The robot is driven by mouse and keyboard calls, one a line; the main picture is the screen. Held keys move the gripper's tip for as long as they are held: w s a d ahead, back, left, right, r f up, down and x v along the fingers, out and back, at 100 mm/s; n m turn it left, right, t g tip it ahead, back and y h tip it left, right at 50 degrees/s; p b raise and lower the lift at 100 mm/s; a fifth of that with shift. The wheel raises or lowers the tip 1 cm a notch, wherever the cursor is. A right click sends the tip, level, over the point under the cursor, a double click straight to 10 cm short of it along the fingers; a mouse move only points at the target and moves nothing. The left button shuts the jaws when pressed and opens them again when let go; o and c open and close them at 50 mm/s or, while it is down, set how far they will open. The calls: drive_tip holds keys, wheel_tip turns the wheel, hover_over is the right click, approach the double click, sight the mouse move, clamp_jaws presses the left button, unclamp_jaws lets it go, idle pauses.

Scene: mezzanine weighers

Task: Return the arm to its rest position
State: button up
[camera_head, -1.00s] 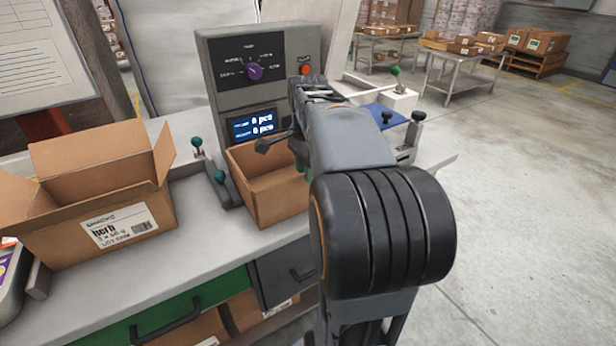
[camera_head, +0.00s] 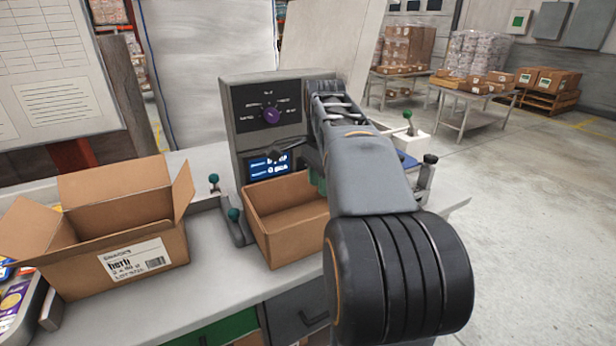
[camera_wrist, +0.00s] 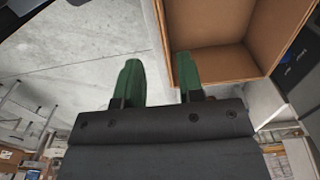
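My arm reaches forward over the bench in the head view, and its upper part covers the right side of the grey weigher (camera_head: 242,125). My gripper shows in the wrist view (camera_wrist: 160,82) with its two green fingers apart and nothing between them. In the head view my gripper is mostly hidden behind my arm, near the weigher's front. An open, empty cardboard box (camera_head: 285,235) stands below it in front of the weigher. The same box shows at the top right of the wrist view (camera_wrist: 222,64), close to the fingers.
A larger open carton with a "herb" label (camera_head: 85,262) stands on the bench (camera_head: 215,285) at left. A small lever fixture with teal knobs (camera_head: 232,225) lies between the boxes. A white unit with a green knob (camera_head: 408,138) is right of my arm. Open floor lies at right.

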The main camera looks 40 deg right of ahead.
drive_tip(key=s+a+f+n+t+p, duration=0.1)
drive_tip(key=s+a+f+n+p, duration=0.1)
drive_tip(key=a+n+p, duration=0.3)
drive_tip(key=s+a+f+n+t+p, duration=0.2)
drive_tip(key=s+a+n+p, duration=0.3)
drive_tip(key=a+n, duration=0.8)
drive_tip(key=shift+f+n+t, duration=0.3)
drive_tip(key=shift+f+n, duration=0.35)
drive_tip(key=shift+n, duration=0.25)
drive_tip(key=shift+a, duration=0.1)
